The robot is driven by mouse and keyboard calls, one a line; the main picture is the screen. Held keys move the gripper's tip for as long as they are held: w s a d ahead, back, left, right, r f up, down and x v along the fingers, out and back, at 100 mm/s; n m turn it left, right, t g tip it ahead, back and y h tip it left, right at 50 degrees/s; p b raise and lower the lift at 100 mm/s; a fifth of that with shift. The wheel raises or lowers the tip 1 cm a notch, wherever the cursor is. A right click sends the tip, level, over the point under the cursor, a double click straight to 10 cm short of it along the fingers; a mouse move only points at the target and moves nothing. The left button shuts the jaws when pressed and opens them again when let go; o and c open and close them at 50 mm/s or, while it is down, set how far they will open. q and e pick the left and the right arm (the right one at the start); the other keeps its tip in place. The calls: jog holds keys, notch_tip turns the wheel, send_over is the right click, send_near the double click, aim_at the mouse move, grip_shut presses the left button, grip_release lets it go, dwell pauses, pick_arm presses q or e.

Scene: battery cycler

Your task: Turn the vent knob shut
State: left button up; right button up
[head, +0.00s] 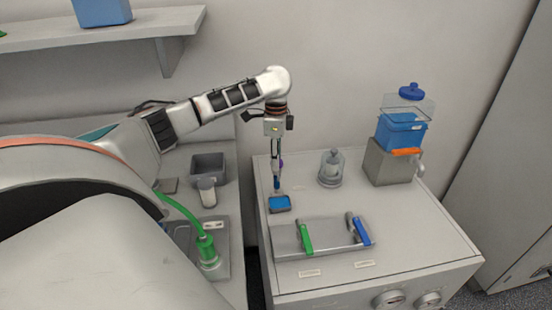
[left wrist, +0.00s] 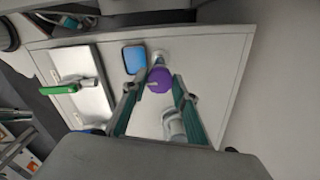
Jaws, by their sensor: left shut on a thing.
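A round purple knob (left wrist: 159,80) sits between the two fingers of my left gripper (left wrist: 160,88) in the left wrist view. A small pale fitting (left wrist: 158,58) shows just beyond it. In the head view my left gripper (head: 277,182) points down over the back left of the cabinet top, and only a sliver of the purple knob (head: 281,162) shows beside the fingers. The gripper is shut on the knob. I cannot read the knob's turn angle. My right gripper is not in view.
A blue-faced pad (head: 280,203) lies close to the gripper. A plate (head: 328,238) with a green handle (head: 306,238) and a blue handle (head: 362,230) lies in front. A clear glass vessel (head: 331,170) and a grey box with a blue container (head: 401,132) stand to the right.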

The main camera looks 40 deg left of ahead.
pick_arm(q)
jog(key=o, duration=1.1)
notch_tip(320, 180, up, 12)
jog(key=shift+d, duration=0.1)
